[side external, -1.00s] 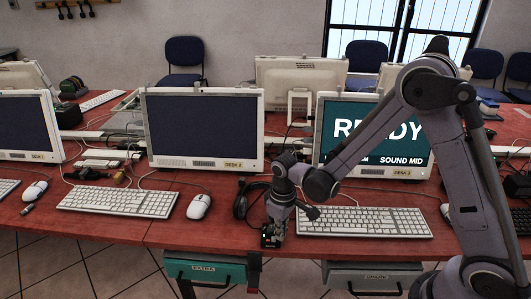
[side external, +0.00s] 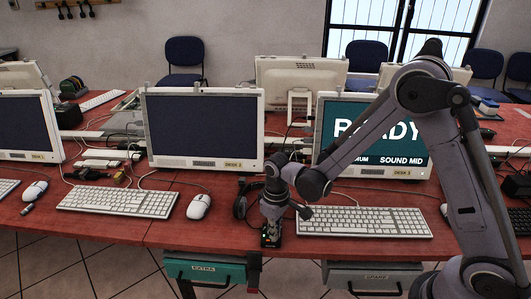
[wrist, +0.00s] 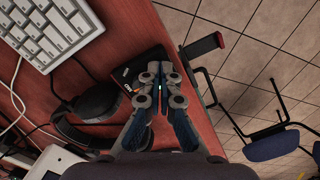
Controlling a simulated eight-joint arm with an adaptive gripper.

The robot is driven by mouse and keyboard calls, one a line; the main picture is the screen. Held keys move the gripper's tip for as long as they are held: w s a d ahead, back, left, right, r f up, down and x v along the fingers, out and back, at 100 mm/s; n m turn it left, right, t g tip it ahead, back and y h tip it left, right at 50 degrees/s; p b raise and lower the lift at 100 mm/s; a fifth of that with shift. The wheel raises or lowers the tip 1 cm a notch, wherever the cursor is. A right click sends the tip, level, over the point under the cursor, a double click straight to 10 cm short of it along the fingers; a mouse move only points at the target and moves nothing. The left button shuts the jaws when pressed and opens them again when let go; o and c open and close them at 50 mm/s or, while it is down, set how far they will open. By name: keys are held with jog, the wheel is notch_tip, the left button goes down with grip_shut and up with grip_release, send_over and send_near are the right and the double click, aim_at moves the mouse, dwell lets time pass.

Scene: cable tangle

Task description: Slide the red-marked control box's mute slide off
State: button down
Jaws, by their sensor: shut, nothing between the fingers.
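A small dark control box (side external: 271,241) sits near the table's front edge, left of the right-hand keyboard. In the wrist view the box (wrist: 130,76) is partly hidden behind my fingers, with a small reddish mark on its face. My gripper (wrist: 160,70) is shut and empty, its fingertips over the box's right part. In the side view my gripper (side external: 271,226) points down at the box. I cannot tell whether the tips touch it. The mute slide cannot be made out. The right monitor (side external: 330,120) shows READY and SOUND MID, partly covered by my arm.
A black headset (wrist: 95,100) with its cable lies beside the box. A white keyboard (side external: 365,222) is close on the right, a mouse (side external: 199,206) and another keyboard (side external: 118,201) to the left. Drawers labelled EXTRA (side external: 205,269) and SPARE (side external: 375,277) hang below the table edge.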

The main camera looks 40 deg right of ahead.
jog(key=shift+w+a, duration=0.85)
jog(key=shift+a, duration=0.05)
dwell(0.7)
notch_tip(320, 180, up, 6)
jog(key=shift+s+d, duration=0.15)
dwell(1.1)
jog(key=shift+r, duration=0.1)
notch_tip(320, 180, up, 10)
jog(key=m+t, duration=0.1)
jog(key=t, duration=0.2)
send_over(268, 240)
jog(key=s+d, duration=0.4)
jog(key=s, duration=0.1)
jog(key=s+d+r+m+t, duration=0.2)
jog(key=s+d+r+t, duration=0.1)
jog(key=s, duration=0.6)
jog(key=shift+d+r+t, duration=0.4)
jog(key=shift+d+t, duration=0.2)
jog(key=shift+d, duration=0.15)
